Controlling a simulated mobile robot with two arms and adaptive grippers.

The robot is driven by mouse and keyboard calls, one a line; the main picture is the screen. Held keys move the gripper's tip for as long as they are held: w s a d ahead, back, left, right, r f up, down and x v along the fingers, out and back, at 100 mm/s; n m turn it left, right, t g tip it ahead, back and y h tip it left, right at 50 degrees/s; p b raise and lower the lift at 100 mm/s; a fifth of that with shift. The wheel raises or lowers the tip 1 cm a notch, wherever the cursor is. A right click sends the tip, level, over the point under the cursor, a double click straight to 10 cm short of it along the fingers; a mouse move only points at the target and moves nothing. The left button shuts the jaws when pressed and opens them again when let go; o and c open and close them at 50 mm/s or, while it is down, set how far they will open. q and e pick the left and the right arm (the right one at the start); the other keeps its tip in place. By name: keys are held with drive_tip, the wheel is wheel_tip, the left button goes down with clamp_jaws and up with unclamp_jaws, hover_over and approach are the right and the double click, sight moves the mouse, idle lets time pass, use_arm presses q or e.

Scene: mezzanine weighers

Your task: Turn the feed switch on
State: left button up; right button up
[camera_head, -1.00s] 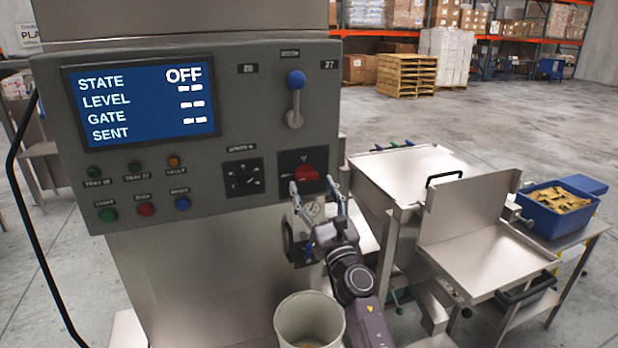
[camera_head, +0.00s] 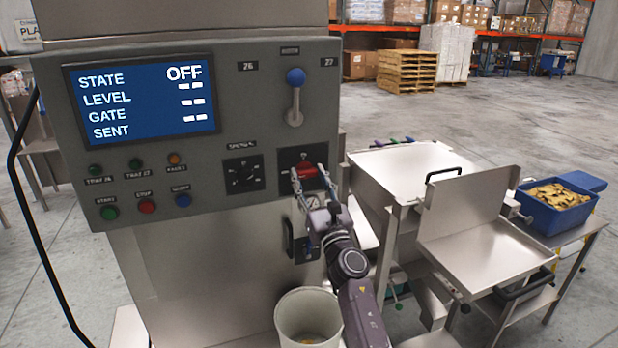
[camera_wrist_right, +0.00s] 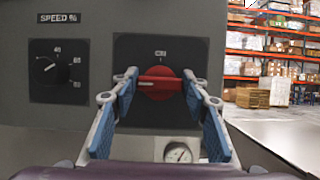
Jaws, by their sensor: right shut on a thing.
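The feed switch is a red rotary knob (camera_wrist_right: 160,83) on a black plate on the grey control panel (camera_head: 230,90). In the head view the red knob (camera_head: 305,172) shows between the fingers of my right gripper (camera_head: 308,175). In the right wrist view the fingertips of my right gripper (camera_wrist_right: 160,80) are closed on the two ends of the knob's handle, which lies level. The panel's screen (camera_head: 140,98) reads STATE OFF. My left gripper is not in view.
Left of the switch is a black speed dial (camera_head: 243,176). A lever with a blue ball (camera_head: 296,78) is above it. A pale bucket (camera_head: 308,318) stands below my right arm. Steel tables with a blue bin (camera_head: 553,210) are at the right.

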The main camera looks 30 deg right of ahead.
drive_tip(key=shift+m+h, duration=0.4)
drive_tip(key=shift+m, duration=0.1)
drive_tip(key=m+h, duration=0.1)
drive_tip(key=m, duration=0.1)
drive_tip(key=m+g+h, duration=0.1)
drive_tip(key=m, duration=0.2)
drive_tip(key=shift+a+h, duration=0.1)
drive_tip(key=shift+h, duration=0.2)
drive_tip(key=m+g+h, duration=0.1)
drive_tip(key=m, duration=0.2)
drive_tip(key=m+g+h, duration=0.1)
drive_tip(key=m, duration=0.2)
drive_tip(key=shift+r+m+g+p, duration=0.1)
drive_tip(key=shift+m+g+p, duration=0.2)
drive_tip(key=shift+p, duration=0.1)
drive_tip(key=m+g+p, duration=0.1)
drive_tip(key=m, duration=0.1)
drive_tip(key=m+g+p, duration=0.1)
drive_tip(key=m, duration=0.2)
drive_tip(key=shift+r+h, duration=0.1)
drive_tip(key=shift+h, duration=0.2)
drive_tip(key=shift+m+g+p, duration=0.9)
drive_tip(key=shift+m+p, duration=0.65)
drive_tip(key=shift+m, duration=0.85)
drive_tip(key=shift+f, duration=0.2)
drive_tip(key=o, duration=1.2)
drive_tip(key=shift+c, duration=0.2)
